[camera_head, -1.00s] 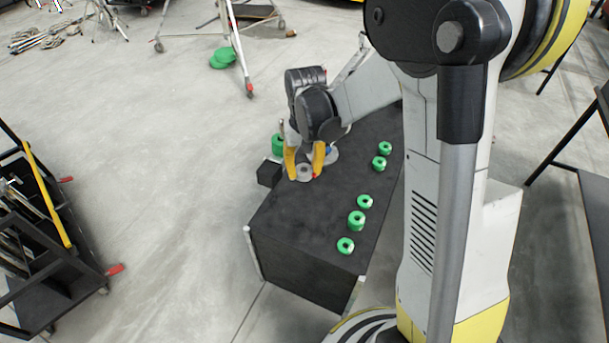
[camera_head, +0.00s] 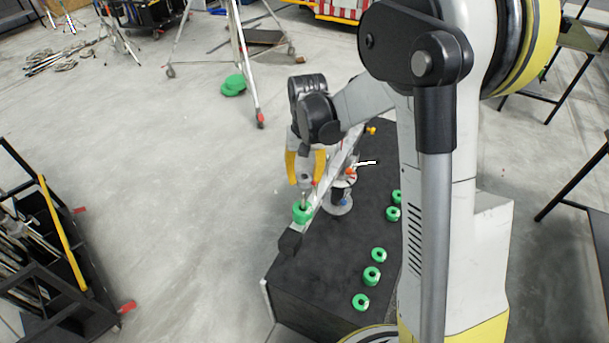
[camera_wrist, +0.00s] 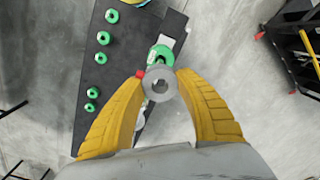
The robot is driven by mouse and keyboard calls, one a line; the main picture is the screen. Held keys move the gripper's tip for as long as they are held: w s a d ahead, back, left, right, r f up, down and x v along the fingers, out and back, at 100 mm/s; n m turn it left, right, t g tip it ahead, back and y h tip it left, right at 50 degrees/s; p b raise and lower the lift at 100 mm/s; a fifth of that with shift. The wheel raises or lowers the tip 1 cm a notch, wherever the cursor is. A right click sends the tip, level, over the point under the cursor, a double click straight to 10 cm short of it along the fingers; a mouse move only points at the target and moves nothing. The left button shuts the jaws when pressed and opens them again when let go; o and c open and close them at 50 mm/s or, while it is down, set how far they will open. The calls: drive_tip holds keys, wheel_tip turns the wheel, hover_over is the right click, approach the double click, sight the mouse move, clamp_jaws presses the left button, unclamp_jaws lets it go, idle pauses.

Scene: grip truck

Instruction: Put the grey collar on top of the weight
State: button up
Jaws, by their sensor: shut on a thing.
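My gripper (camera_head: 306,168) is shut on the grey collar (camera_wrist: 161,83), a small ring with a hole and a red knob on its side. In the wrist view the collar sits between the two yellow fingertips. In the head view the collar (camera_head: 306,183) shows just below the fingers, close above a green weight (camera_head: 302,211) near the end of a pale beam. The weight also shows in the wrist view (camera_wrist: 160,54), partly hidden behind the collar and off-centre from it. I cannot tell whether the collar touches the weight or its post.
Several green weights (camera_head: 372,274) lie along the right side of the black table (camera_head: 320,280). A metal stand (camera_head: 339,200) with a round base is beside the beam. A black cart (camera_head: 60,240) stands at left, with free floor between.

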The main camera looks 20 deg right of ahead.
sight(303, 201)
drive_tip(key=shift+s+a+f+b, duration=0.1)
drive_tip(key=shift+f+b, duration=0.55)
drive_tip(key=shift+f, duration=0.65)
drive_tip(key=shift+a+f+b, duration=0.1)
drive_tip(key=shift+f+b, duration=0.55)
drive_tip(key=shift+f, duration=0.65)
drive_tip(key=shift+s+a+f+b, duration=0.1)
drive_tip(key=shift+f+b, duration=2.25)
drive_tip(key=shift+f, duration=0.3)
drive_tip(key=o, duration=0.8)
drive_tip(key=shift+c, duration=0.2)
drive_tip(key=shift+r, duration=0.1)
drive_tip(key=r, duration=1.2)
drive_tip(key=shift+w+d, duration=0.3)
drive_tip(key=shift+f, duration=0.1)
